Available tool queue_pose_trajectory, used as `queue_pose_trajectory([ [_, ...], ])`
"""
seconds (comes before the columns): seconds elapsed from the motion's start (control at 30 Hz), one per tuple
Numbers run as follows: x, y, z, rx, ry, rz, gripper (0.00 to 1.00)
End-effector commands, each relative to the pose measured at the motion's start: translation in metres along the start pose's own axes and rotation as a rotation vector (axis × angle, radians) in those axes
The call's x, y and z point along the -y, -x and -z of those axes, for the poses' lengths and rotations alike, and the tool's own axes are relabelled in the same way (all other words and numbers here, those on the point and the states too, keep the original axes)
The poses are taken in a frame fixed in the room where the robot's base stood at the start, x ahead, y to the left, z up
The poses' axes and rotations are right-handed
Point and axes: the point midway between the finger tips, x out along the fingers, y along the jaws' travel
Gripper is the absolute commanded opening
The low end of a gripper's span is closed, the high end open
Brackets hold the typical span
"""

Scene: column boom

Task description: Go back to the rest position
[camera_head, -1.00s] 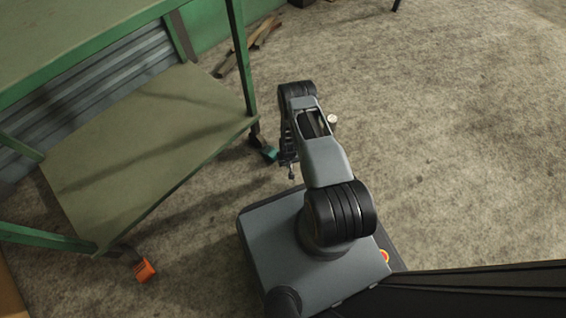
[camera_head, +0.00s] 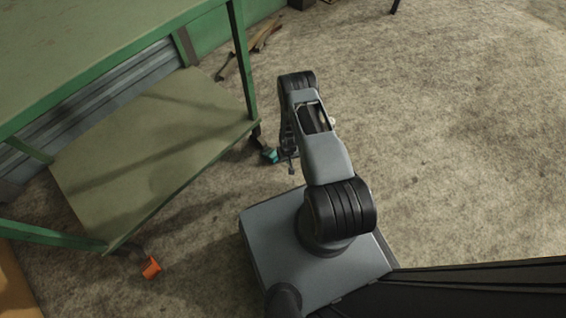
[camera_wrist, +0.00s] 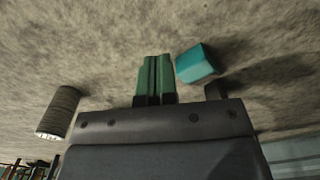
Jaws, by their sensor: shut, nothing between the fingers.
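My gripper (camera_head: 291,166) hangs at the end of my folded arm, in front of my base and above the floor. In the wrist view its two green fingers (camera_wrist: 155,76) are pressed together with nothing between them. A teal block (camera_wrist: 197,64) lies on the floor just right of the fingers in that view, apart from them. The teal block also shows in the head view (camera_head: 270,156), left of my gripper by a bench leg.
A green workbench (camera_head: 150,150) with a lower shelf stands to the left. An orange block (camera_head: 151,267) lies by its near leg. Floor on the right is clear.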

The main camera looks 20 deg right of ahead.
Motion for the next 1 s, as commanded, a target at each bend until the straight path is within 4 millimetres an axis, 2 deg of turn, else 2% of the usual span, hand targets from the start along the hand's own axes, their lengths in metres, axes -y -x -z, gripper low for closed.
queue_pose_trajectory([
  [0.03, 0.000, 0.007, 0.000, 0.000, 0.000, 0.000, 0.00],
  [0.13, 0.000, 0.011, 0.000, 0.000, 0.000, 0.000, 0.00],
  [0.77, 0.000, 0.015, 0.001, -0.002, 0.000, 0.000, 0.00],
  [0.87, 0.001, 0.038, 0.010, -0.010, 0.002, -0.001, 0.00],
  [0.97, 0.003, 0.087, 0.028, -0.027, 0.007, -0.002, 0.00],
  [1.0, 0.004, 0.114, 0.036, -0.035, 0.009, -0.002, 0.00],
])
